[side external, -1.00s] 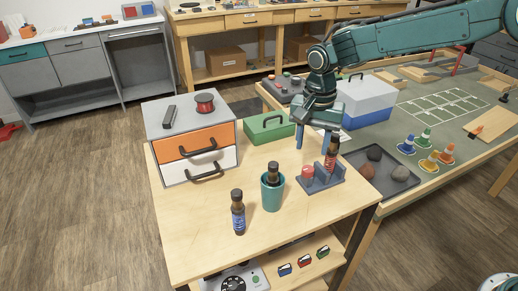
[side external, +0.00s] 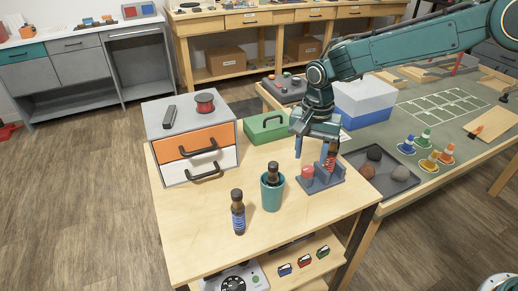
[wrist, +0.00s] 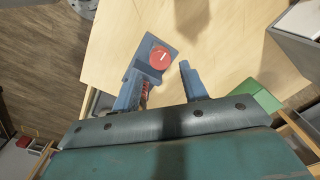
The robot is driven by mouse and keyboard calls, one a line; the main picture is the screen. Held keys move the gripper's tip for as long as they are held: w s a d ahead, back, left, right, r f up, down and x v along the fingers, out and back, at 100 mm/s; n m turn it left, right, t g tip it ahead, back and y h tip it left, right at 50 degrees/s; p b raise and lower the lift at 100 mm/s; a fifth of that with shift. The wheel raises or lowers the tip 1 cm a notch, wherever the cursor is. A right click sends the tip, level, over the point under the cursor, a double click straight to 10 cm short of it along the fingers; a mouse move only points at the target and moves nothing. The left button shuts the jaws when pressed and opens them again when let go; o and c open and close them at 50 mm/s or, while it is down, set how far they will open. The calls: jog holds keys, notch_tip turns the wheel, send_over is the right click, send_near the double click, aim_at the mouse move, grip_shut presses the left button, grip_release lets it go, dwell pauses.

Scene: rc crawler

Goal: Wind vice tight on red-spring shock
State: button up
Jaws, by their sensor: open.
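The grey-blue vice (side external: 322,184) stands on the wooden bench top with a round red knob (side external: 307,172) on its left side. The red-spring shock (side external: 331,162) stands upright in the vice and is partly hidden by my gripper. My gripper (side external: 312,153) is open above the vice, its fingers pointing down. In the wrist view, the red knob (wrist: 159,57) with a white mark lies just beyond the gap between the fingertips, and my gripper (wrist: 160,73) holds nothing. A little of the red spring (wrist: 146,91) shows beside the left finger.
A teal cup (side external: 272,197) holding a dark-topped shock and a blue-spring shock (side external: 238,213) stand left of the vice. A green box (side external: 269,130) and a drawer unit (side external: 193,150) are behind. A dark tray (side external: 390,182) of stones is at right.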

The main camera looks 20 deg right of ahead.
aim_at(308, 169)
jog(key=shift+f, duration=2)
jog(key=c, duration=0.8)
jog(key=shift+m, duration=0.3)
jog(key=shift+m, duration=1.2)
